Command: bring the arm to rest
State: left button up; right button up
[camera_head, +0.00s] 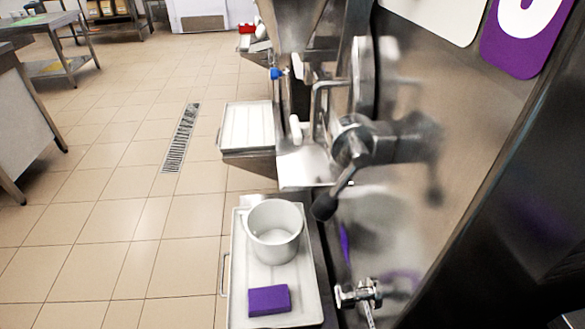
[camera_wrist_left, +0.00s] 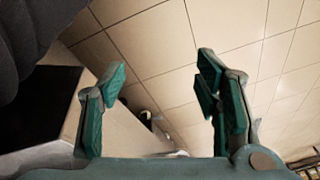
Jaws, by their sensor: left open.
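My left gripper (camera_wrist_left: 158,100) shows in the left wrist view, with its two green-padded fingers spread apart and nothing between them. Tiled floor lies beyond its fingers, and a pale surface with a dark panel is at the left. Neither of my grippers shows in the head view. My right gripper is in neither view.
A batch freezer (camera_head: 350,140) with handles and a black-knobbed lever stands at the right. Below it, a white tray (camera_head: 240,290) bears a white pot (camera_head: 273,232) and a purple block (camera_head: 269,300). A second tray (camera_head: 246,128) stands behind. The tiled floor (camera_head: 110,210) at left is clear.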

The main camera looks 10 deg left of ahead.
pick_arm(q)
jog(key=s+a+f+g, duration=0.2)
jog(key=s+f, duration=1.5)
jog(key=f, duration=0.3)
notch_tip(320, 180, up, 13)
jog(key=p, duration=1.2)
jog(key=shift+w+d, duration=0.4)
